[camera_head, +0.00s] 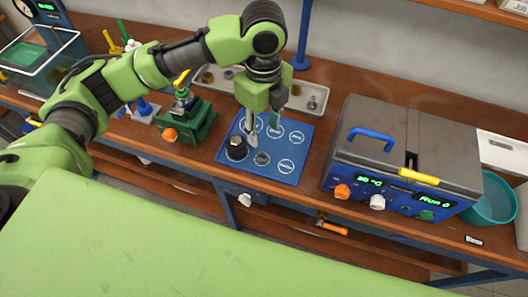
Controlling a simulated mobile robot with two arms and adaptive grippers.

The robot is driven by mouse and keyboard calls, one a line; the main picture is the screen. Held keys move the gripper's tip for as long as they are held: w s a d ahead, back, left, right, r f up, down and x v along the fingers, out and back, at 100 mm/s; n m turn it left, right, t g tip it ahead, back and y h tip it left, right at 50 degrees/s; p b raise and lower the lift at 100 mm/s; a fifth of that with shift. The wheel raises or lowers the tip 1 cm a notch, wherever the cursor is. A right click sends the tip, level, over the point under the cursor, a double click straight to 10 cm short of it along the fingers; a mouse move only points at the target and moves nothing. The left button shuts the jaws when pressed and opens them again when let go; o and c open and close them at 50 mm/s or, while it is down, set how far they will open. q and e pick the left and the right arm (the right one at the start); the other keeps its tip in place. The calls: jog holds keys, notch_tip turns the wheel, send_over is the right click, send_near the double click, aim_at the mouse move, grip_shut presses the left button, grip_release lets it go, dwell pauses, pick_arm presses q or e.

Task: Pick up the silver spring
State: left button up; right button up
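My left gripper (263,134) points down over the blue mat (217,153), with its two fingers spread apart and nothing seen between them. A small grey, round part (262,158) lies on the mat just below and to the right of the nearer finger. It may be the silver spring, but it is too small to tell. A dark, round, cup-like part (236,148) stands on the mat left of the fingers. The gripper hides part of the mat. My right gripper is not in view.
A light tray (325,91) with small metal parts lies behind the mat. A green fixture (187,125) stands to the left. A grey and blue machine (425,150) with a blue handle stands to the right, with a teal bowl (492,200) beside it.

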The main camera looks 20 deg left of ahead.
pick_arm(q)
send_near(263, 160)
jog(key=shift+s+d+f+p, duration=0.1)
jog(key=shift+s+f+p, duration=0.2)
jog(key=shift+p, duration=0.15)
jog(key=shift+f, duration=0.55)
jog(key=shift+w+f+p, duration=0.1)
jog(key=shift+f+p, duration=0.2)
jog(key=shift+p, duration=0.05)
notch_tip(263, 160, down, 4)
jog(key=shift+w+r+p, duration=0.15)
jog(key=shift+r+p, duration=0.05)
jog(key=shift+p, duration=0.4)
jog(key=shift+f, duration=0.4)
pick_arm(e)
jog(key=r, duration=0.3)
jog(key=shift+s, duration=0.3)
pick_arm(q)
jog(key=shift+c, duration=0.5)
jog(key=c, duration=0.9)
